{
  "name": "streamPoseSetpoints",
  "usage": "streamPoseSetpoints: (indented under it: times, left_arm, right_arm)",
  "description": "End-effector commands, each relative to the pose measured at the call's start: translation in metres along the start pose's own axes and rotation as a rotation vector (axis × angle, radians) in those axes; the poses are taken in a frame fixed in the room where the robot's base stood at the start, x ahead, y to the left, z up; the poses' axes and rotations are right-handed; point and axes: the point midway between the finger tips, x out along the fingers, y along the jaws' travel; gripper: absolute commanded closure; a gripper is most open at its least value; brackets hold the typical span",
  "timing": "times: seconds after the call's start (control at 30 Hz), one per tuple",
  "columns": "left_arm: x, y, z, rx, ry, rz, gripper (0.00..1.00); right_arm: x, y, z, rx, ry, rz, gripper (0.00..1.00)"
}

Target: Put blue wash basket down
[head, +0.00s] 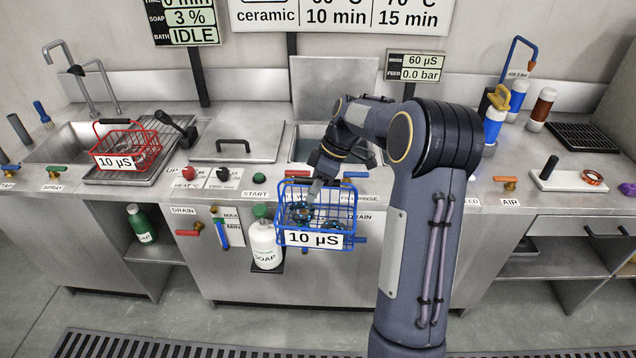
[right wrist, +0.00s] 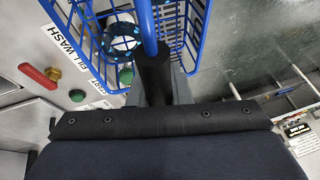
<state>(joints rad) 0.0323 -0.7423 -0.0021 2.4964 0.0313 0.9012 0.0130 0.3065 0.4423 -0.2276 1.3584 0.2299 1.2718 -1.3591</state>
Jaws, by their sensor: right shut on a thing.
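The blue wash basket (head: 352,222) is a wire basket with a white "10 µS" tag, and dark blue ring-shaped parts (head: 301,213) lie in it. My right gripper (head: 318,184) is above it, shut on its handle. The basket hangs roughly level in front of the counter's front edge, over the "FILL RINSE" labels. In the right wrist view the blue basket (right wrist: 192,30) and its black handle grip (right wrist: 154,78) show between my fingers (right wrist: 160,90). The basket's underside is hidden. My left gripper is not in view.
A red basket (head: 128,142) stands on a tray by the left sink. A lidded bath (head: 236,145) and an open bath (head: 305,150) are set in the steel counter behind my gripper. Blue and brown bottles stand at right.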

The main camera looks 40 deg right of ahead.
Motion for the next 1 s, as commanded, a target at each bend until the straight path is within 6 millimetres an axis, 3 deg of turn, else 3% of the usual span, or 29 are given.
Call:
streamPoseSetpoints:
  times: [0.43,0.8,1.0]
  left_arm:
    - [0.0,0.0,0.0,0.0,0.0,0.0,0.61]
    - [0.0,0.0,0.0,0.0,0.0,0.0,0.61]
    - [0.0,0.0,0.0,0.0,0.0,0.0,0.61]
  right_arm:
    - [0.054,-0.038,-0.01,0.177,0.04,0.072,1.0]
    - [0.133,-0.089,-0.023,0.434,0.093,0.177,1.0]
    - [0.164,-0.107,-0.028,0.538,0.116,0.222,1.0]
